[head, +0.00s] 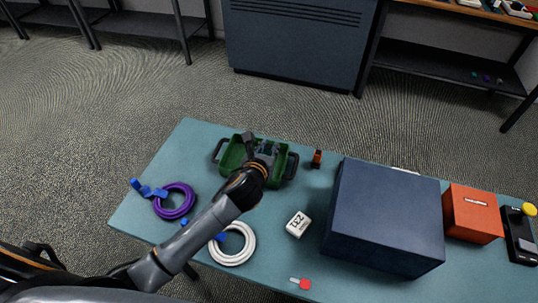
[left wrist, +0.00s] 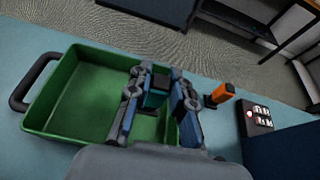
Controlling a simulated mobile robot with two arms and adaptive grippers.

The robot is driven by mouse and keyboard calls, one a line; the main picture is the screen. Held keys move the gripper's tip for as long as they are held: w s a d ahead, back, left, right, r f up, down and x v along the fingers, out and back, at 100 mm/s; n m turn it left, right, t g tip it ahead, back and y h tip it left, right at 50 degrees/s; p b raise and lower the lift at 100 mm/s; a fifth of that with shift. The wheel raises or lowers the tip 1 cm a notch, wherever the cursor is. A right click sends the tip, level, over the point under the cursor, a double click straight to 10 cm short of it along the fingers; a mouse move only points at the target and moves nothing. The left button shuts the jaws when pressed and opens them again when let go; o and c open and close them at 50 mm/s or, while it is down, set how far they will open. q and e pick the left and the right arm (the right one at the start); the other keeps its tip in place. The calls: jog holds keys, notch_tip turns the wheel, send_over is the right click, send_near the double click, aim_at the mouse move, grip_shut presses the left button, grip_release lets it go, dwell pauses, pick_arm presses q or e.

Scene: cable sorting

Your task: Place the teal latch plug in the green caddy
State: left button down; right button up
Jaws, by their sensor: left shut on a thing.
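The green caddy (left wrist: 75,112) has dark handles and stands on the teal table; it also shows in the head view (head: 232,155). My left gripper (left wrist: 160,100) is over the caddy's right part in the left wrist view. It is shut on the teal latch plug (left wrist: 154,101), a small block mostly hidden between the fingers. I cannot tell whether the plug touches the caddy floor. In the head view my left gripper (head: 266,148) covers part of the caddy. My right gripper is not in view.
A purple cable coil (head: 175,200) and a white cable coil (head: 247,250) lie on the table (head: 150,222). A white labelled block (head: 298,224), a large navy box (head: 385,215) and an orange box (head: 472,214) stand to the right. A small orange-black item (head: 316,159) stands beside the caddy.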

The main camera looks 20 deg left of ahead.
aim_at(269, 153)
pick_arm(q)
jog(key=shift+w+f, duration=0.25)
jog(key=f, duration=0.3)
jog(key=shift+w+a+f+b, duration=0.15)
jog(key=shift+w+b, duration=0.1)
jog(key=shift+b, duration=0.15)
jog(key=shift+f, duration=0.3)
jog(key=c, duration=1.2)
grip_release()
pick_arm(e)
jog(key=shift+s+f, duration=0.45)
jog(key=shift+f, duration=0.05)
pick_arm(q)
jog(key=shift+r, duration=0.25)
jog(key=p+v, duration=0.1)
jog(key=v, duration=1.1)
jog(key=shift+s+f, duration=0.1)
jog(key=shift+f, duration=0.05)
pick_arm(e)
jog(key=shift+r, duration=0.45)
